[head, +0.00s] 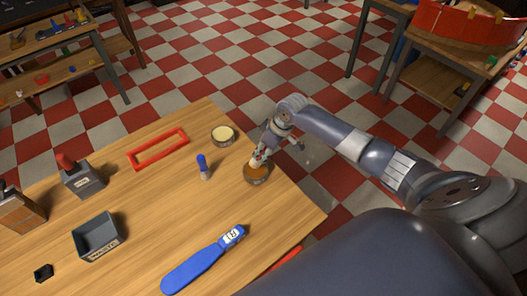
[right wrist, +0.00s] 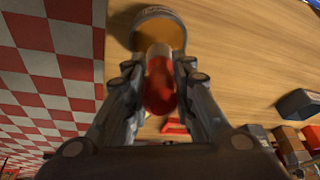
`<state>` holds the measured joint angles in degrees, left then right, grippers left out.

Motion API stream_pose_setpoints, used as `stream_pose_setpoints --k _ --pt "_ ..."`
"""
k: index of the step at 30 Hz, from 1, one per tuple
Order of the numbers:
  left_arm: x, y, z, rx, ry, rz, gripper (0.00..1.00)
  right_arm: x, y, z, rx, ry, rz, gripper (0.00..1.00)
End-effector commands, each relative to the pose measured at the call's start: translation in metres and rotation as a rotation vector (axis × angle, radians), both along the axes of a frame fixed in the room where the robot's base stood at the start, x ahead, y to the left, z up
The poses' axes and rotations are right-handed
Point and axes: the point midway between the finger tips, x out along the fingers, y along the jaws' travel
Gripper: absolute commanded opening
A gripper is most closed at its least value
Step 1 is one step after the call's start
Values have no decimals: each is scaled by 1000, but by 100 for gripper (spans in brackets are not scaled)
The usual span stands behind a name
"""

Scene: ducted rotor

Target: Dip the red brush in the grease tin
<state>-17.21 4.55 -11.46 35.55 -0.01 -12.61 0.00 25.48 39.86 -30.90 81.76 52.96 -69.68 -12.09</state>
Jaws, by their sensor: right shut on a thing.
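My right gripper (head: 270,151) is shut on the red brush (right wrist: 160,85), which is held over an open round tin of amber grease (head: 257,174). The tin also shows in the right wrist view (right wrist: 167,31). The brush's pale lower part (head: 257,160) reaches down to the tin's mouth in the head view. Its tip is hidden, and I cannot tell how deep it sits in the grease. The tin stands near the table's right edge. My left gripper is not in view.
The wooden table (head: 150,215) also bears a tin with cream contents (head: 223,135), a blue-capped tube (head: 203,166), a red frame (head: 158,149), a grey waste bin (head: 97,237), a grey holder with a red-handled thing (head: 82,180) and a blue paddle-shaped tool (head: 200,262).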

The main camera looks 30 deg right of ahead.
Motion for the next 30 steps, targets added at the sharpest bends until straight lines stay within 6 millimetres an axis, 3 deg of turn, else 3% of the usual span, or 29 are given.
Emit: stream_pose_setpoints --k 15,30 --pt "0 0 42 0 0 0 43 0 0 44 0 -1 0 0" --pt "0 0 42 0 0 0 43 0 0 44 0 -1 0 0"
